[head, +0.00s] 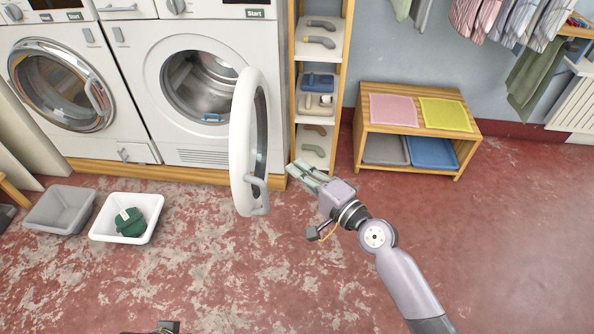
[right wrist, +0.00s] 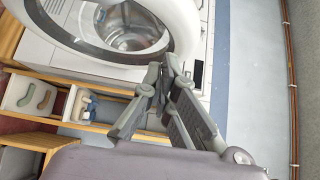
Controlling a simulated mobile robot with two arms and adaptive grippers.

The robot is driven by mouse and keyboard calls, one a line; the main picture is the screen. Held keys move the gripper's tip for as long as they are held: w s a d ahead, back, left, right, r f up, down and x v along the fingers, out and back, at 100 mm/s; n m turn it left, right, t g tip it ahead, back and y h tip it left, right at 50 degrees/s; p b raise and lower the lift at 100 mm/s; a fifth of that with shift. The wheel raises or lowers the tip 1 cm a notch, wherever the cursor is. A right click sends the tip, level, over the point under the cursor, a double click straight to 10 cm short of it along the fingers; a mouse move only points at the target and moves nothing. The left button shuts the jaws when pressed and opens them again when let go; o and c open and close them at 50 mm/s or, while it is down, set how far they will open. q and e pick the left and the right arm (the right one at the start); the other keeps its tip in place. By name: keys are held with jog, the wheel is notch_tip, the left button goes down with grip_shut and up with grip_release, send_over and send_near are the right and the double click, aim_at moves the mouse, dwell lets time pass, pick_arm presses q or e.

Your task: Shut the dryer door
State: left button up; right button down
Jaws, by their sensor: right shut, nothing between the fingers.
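The dryer (head: 165,85) is the white machine whose door stands open. Its round white door (head: 239,135) is swung far out toward me, nearly edge-on in the head view, with a grey handle (head: 256,190) low on its right side. My right gripper (head: 296,170) is shut and empty, just right of the door in the picture; whether it touches cannot be told. In the right wrist view the closed fingertips (right wrist: 160,76) appear just below the white door ring (right wrist: 185,30), with the drum opening visible beyond.
A second machine with a closed round door (head: 62,85) stands at left. A narrow wooden shelf (head: 294,60) adjoins the dryer, and a low wooden bench (head: 400,131) stands further right. Grey (head: 40,219) and white (head: 97,231) tubs sit on the floor at left. The floor in front is otherwise clear.

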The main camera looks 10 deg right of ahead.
send_near(250, 143)
jog(key=w, duration=0.3)
jog(key=a, duration=0.2)
jog(key=shift+w+a+r, duration=0.15)
jog(key=shift+w+a, duration=0.1)
jog(key=shift+a, duration=0.05)
pick_arm(q)
jog(key=shift+r, duration=0.1)
jog(key=shift+r, duration=0.15)
